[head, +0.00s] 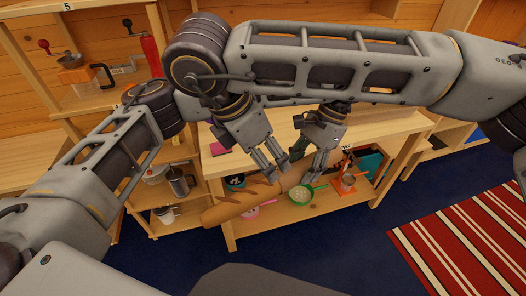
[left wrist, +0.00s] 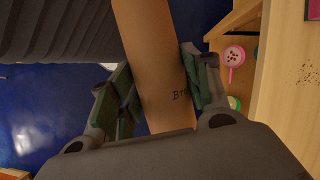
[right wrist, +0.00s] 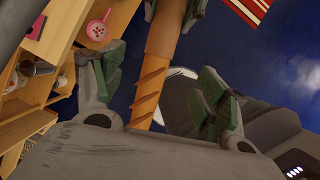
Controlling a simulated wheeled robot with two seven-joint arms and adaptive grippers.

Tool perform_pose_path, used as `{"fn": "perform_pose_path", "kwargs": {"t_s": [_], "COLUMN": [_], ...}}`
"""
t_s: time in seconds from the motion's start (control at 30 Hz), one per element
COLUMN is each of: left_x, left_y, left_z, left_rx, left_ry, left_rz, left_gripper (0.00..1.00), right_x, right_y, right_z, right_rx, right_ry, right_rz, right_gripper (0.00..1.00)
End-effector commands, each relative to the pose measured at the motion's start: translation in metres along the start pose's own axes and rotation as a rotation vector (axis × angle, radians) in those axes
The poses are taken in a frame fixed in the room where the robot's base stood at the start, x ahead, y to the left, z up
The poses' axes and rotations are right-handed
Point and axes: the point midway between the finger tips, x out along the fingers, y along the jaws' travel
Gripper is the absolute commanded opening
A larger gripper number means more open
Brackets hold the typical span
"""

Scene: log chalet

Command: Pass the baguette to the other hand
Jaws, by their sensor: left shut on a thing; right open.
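The baguette (head: 232,210) is long and brown, with diagonal slashes, and is held in the air in front of the wooden shelf unit. My left gripper (head: 308,168) is shut on its plain right part. In the left wrist view the bread (left wrist: 155,60) runs between the fingers (left wrist: 160,88), with dark lettering partly hidden. My right gripper (head: 274,171) is open, just above the slashed middle. In the right wrist view the slashed part (right wrist: 152,85) passes between its spread fingers (right wrist: 163,75), nearer the left one; I cannot tell if they touch it.
The shelf unit (head: 390,125) behind holds a pink pan (right wrist: 97,30), a green-rimmed pan (head: 301,196) and other kitchenware. A side shelf (head: 95,100) with a grinder and mugs stands left. A striped rug (head: 465,240) lies on the blue floor at right. My arms cross closely above the bread.

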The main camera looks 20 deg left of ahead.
Motion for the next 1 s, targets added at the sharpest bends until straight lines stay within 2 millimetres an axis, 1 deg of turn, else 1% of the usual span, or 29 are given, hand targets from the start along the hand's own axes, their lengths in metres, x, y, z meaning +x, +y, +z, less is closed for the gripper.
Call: {"fn": "perform_pose_path", "kwargs": {"t_s": [0.27, 0.8, 1.0], "left_x": [0.000, 0.000, 0.000], "left_y": [0.000, 0.000, 0.000], "left_z": [0.000, 0.000, 0.000], "left_rx": [0.000, 0.000, 0.000], "left_ry": [0.000, 0.000, 0.000], "left_rz": [0.000, 0.000, 0.000], "left_gripper": [0.17, 0.17, 0.17], "right_x": [0.023, 0.087, 0.107], "right_y": [-0.001, 0.000, 0.000], "right_z": [0.000, 0.000, 0.000], "right_rx": [-0.001, -0.001, 0.000], "right_ry": [0.002, 0.001, 0.001], "right_rz": [-0.002, -0.002, -0.001], "right_gripper": [0.73, 0.73, 0.73]}}
